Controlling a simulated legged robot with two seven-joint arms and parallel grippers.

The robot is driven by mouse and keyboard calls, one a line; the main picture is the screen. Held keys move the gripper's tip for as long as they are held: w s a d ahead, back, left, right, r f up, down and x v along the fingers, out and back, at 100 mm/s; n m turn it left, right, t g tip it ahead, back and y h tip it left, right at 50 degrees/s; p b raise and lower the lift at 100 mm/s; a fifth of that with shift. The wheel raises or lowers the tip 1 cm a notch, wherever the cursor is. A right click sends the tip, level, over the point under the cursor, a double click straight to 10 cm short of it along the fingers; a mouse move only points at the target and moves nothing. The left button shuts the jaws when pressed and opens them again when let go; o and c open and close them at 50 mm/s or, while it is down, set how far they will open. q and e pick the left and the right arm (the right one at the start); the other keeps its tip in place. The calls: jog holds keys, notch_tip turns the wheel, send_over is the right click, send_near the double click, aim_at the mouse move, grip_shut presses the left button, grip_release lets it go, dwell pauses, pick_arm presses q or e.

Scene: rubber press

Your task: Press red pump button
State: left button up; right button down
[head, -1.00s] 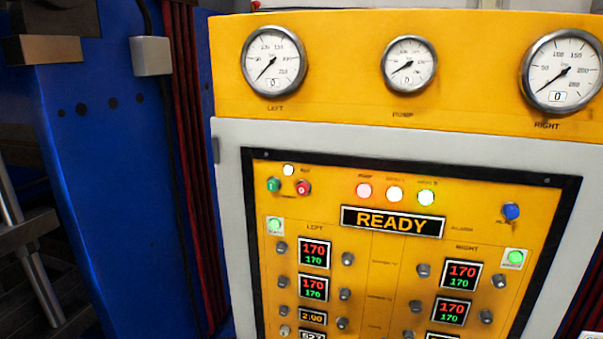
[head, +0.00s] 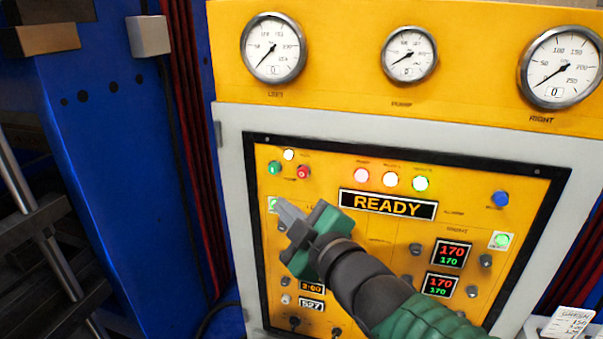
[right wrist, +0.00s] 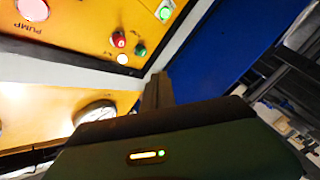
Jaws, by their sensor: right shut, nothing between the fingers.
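The red pump button (head: 303,172) sits at the upper left of the yellow control panel, just right of a green button (head: 275,168). The red button also shows in the right wrist view (right wrist: 119,40), at the upper left. My right gripper (head: 283,208) is shut and empty. In the head view its fingertips appear just below and slightly left of the red button, beside the lit green square button (head: 273,204). I cannot tell its exact distance from the panel; no contact with the red button shows. My left gripper is not in view.
A READY display (head: 388,205) and three lit lamps are at the panel's centre. Gauges line the yellow top (head: 330,50). A blue machine column (head: 110,170) stands to the left. My right arm covers part of the left readouts. A white labelled object (head: 568,322) is at lower right.

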aim_at(303, 172)
jog(key=shift+w+d+p, duration=0.45)
jog(key=shift+w+p, duration=0.55)
jog(key=shift+w, duration=0.35)
jog(key=shift+w+d+p, duration=0.4)
jog(key=shift+w+p, duration=0.6)
jog(key=shift+w, duration=0.3)
jog(key=shift+w+d+p, duration=0.45)
jog(key=shift+w+p, duration=0.55)
jog(key=shift+w, duration=0.35)
jog(key=shift+w+d+r, duration=0.1)
jog(key=shift+w+d, duration=0.1)
jog(key=shift+w, duration=0.15)
